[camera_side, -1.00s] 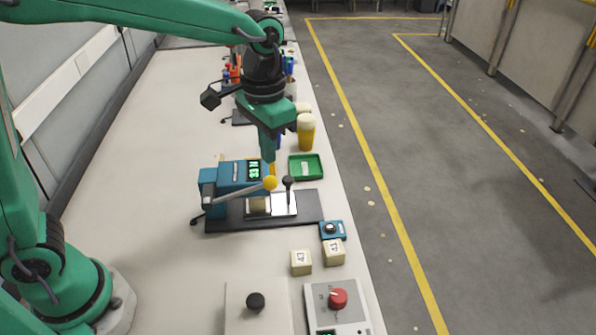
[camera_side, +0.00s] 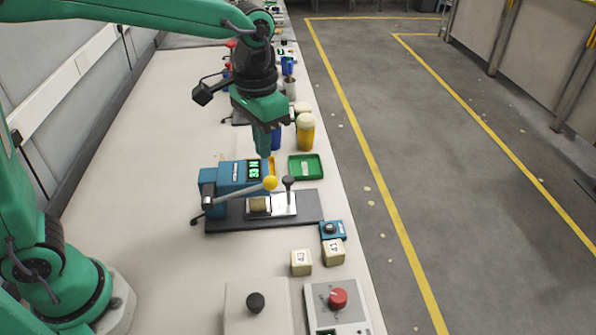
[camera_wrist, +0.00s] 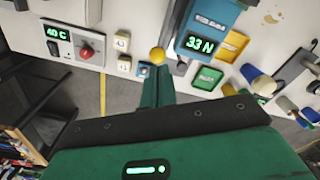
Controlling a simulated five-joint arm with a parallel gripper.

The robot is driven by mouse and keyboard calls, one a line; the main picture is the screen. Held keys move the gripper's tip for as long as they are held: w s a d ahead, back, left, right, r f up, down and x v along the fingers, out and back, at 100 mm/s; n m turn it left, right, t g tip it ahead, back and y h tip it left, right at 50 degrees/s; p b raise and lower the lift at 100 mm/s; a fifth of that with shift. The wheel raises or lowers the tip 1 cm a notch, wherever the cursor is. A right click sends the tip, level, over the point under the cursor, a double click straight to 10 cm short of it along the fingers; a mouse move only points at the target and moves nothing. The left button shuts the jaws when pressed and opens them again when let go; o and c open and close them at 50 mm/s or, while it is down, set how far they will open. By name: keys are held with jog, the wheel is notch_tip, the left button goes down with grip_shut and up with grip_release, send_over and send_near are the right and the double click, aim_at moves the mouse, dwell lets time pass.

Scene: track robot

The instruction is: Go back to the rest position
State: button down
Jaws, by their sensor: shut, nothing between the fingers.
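My gripper (camera_side: 264,153) hangs from the green arm just above and behind the blue press-like device (camera_side: 232,177), pointing down, with nothing in its fingers. It is shut. In the wrist view my gripper's fingers (camera_wrist: 157,78) show close together near the yellow lever knob (camera_wrist: 157,55). The blue device's display (camera_wrist: 199,43) reads 33 N there.
A green tray (camera_side: 305,167) and a yellow cup (camera_side: 305,132) stand right of the gripper. Two numbered blocks (camera_side: 300,263), a small blue box (camera_side: 332,229) and a red-knobbed box (camera_side: 338,299) are nearer.

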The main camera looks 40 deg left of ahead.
jog(key=s+a+r+n+t, duration=0.2)
jog(key=s+a+t, duration=0.3)
jog(key=s+a, duration=0.8)
jog(key=shift+s+n, duration=0.4)
jog(key=shift+s, duration=0.3)
jog(key=shift+a, duration=0.1)
